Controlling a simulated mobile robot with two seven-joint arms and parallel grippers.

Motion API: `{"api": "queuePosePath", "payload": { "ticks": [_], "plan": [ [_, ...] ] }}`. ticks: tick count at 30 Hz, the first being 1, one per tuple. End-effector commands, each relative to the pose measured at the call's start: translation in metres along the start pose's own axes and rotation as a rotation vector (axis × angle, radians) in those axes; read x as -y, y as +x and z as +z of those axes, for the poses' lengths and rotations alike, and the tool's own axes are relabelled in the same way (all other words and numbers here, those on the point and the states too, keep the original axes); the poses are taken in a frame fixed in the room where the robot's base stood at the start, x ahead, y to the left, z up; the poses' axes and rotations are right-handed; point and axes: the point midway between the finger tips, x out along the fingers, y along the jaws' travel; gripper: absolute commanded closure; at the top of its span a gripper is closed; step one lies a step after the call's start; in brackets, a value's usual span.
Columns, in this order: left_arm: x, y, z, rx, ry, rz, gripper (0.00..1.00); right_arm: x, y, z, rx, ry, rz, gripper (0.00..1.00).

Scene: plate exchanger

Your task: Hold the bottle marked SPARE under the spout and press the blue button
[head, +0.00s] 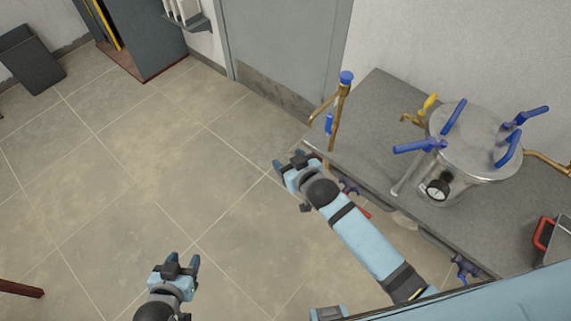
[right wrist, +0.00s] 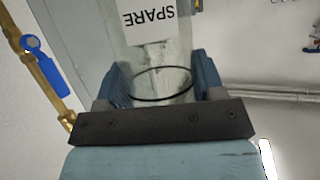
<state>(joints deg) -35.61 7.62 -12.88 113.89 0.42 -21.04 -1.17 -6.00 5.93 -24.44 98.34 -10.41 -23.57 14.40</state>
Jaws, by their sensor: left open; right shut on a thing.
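My right gripper (head: 290,160) is shut on a clear bottle marked SPARE (right wrist: 175,55); the label reads upside down in the right wrist view. The right gripper's fingers (right wrist: 160,85) clasp the bottle's sides. I cannot make out the bottle clearly in the head view. A brass pipe (head: 337,112) with a curved spout (head: 317,112) rises at the bench's far left corner. It has a round blue top (head: 347,77) and a blue lever (head: 329,124). My left gripper (head: 178,262) is open and empty over the floor.
The grey bench (head: 375,110) carries a steel vessel (head: 475,150) with blue handles and a gauge. A yellow-handled tap (head: 428,104) is beside it. Several blue valves line the bench's front edge. A grey door (head: 280,45) stands behind.

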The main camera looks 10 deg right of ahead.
Motion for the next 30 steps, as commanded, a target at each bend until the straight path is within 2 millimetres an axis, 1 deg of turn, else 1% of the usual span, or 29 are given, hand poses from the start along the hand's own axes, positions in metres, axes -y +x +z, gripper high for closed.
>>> {"api": "queuePosePath", "payload": {
  "ticks": [3,12,18,24,30],
  "plan": [
    [0.000,0.003,0.004,0.002,-0.001,0.001,0.52,-0.015,0.005,-0.001,-0.002,-0.003,0.001,0.61],
    [-0.002,0.008,0.010,0.002,-0.001,0.007,0.52,-0.049,0.016,-0.005,-0.002,-0.002,0.001,0.61],
    [-0.003,0.011,0.012,-0.001,0.001,0.010,0.52,-0.066,0.021,-0.008,0.000,-0.001,0.001,0.61],
    [-0.003,0.012,0.012,-0.003,0.001,0.011,0.52,-0.074,0.023,-0.009,0.000,0.000,0.001,0.61],
    [-0.003,0.012,0.012,-0.003,0.002,0.011,0.52,-0.075,0.023,-0.010,0.000,0.001,0.001,0.61]
  ]
}}
